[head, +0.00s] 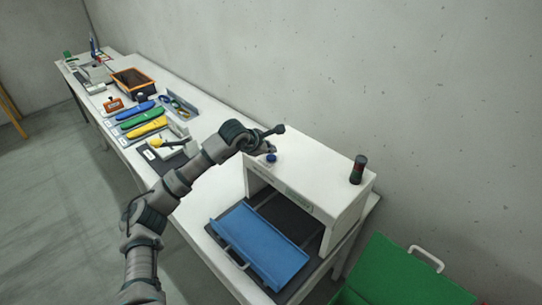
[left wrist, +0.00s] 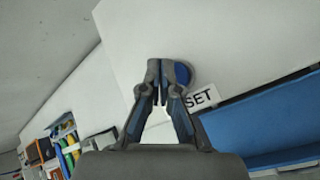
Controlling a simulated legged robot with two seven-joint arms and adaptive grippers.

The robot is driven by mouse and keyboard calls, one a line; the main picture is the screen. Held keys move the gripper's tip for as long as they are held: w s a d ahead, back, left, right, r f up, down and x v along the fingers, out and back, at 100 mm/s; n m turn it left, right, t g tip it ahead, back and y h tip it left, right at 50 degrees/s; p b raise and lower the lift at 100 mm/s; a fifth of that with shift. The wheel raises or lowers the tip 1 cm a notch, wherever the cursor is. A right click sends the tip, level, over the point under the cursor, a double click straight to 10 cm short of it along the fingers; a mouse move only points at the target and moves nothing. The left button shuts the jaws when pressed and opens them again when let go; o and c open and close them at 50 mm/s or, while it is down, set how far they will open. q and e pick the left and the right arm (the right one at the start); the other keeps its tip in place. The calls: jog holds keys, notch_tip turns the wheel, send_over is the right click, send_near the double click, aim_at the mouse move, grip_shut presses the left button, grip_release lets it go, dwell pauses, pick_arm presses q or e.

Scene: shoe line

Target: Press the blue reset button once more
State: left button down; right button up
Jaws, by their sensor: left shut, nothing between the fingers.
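The blue reset button (head: 271,158) sits on top of the white machine housing (head: 320,172), near its left end. My left gripper (head: 268,148) is shut and empty, just above and behind the button in the head view. In the left wrist view the closed fingertips (left wrist: 156,68) lie right beside the blue button (left wrist: 183,75) and overlap its left edge. I cannot tell whether they touch it. A label ending in "SET" (left wrist: 201,97) shows below the button, partly hidden by a finger. My right gripper is not in view.
A dark cylinder with a red mark (head: 358,169) stands at the housing's right end. A blue tray (head: 262,247) slopes out of its opening. A green bin (head: 405,275) is at lower right. Coloured shoe-shaped pieces (head: 141,117) and an orange crate (head: 132,80) lie farther along the bench.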

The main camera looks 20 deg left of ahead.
aim_at(270, 158)
pick_arm(q)
notch_tip(270, 158, up, 5)
jog(key=p, duration=0.3)
jog(key=shift+p, duration=0.3)
jog(key=shift+f, duration=0.1)
dwell(0.7)
